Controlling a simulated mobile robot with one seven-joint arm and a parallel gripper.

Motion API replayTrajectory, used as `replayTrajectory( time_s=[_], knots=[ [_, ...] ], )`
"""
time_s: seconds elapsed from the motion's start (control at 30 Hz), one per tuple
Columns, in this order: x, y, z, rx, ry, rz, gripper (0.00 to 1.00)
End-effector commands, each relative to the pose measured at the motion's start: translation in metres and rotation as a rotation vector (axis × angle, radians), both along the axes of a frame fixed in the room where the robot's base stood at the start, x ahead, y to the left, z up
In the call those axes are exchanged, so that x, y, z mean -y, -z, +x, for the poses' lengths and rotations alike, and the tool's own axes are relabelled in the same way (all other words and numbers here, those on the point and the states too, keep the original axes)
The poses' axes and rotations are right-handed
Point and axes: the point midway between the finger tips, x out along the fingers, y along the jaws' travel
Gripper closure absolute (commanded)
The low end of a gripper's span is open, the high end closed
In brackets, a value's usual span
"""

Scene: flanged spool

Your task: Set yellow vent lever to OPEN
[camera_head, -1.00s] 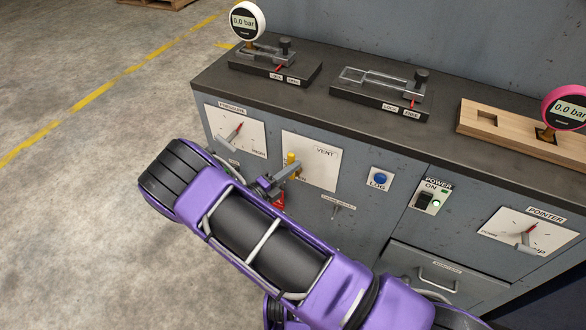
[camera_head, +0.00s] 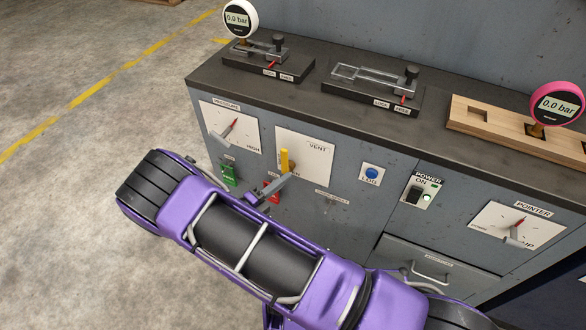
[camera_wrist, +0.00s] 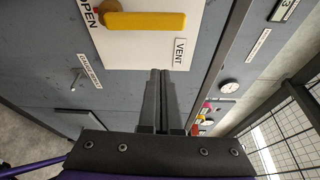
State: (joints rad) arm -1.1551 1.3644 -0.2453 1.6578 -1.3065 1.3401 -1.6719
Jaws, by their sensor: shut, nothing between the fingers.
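The yellow vent lever (camera_head: 285,160) stands roughly upright on the white VENT plate (camera_head: 312,148). In the wrist view the lever (camera_wrist: 145,21) lies across the top, its pivot end near the OPEN label (camera_wrist: 90,14). Its free end points away from that label, toward the side with the VENT label (camera_wrist: 180,52). My gripper (camera_wrist: 160,72) is shut and empty, its fingertips at the plate's edge in the wrist view, apart from the lever in that picture.
A green button (camera_head: 229,173) and a red part (camera_head: 272,190) sit low around my gripper. A pressure pointer (camera_head: 222,132) is left of the plate; a blue LOG button (camera_head: 371,173) and power switch (camera_head: 413,194) are to the right. The counter (camera_head: 300,85) overhangs above.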

Motion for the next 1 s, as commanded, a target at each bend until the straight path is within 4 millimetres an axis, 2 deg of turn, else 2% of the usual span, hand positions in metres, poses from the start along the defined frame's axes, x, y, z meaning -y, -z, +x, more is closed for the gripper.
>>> replayTrajectory(
  time_s=[0.1,0.33,0.87,0.97,1.0],
  knots=[
    [-0.013,0.0,-0.015,-0.001,-0.002,0.001,1.0],
    [-0.023,0.0,-0.028,0.001,0.0,0.0,1.0],
    [-0.023,0.0,-0.028,0.001,0.001,0.002,1.0],
    [-0.028,-0.009,-0.022,0.027,-0.004,0.031,1.0],
    [-0.034,-0.018,-0.017,0.053,-0.008,0.064,1.0]
  ],
)
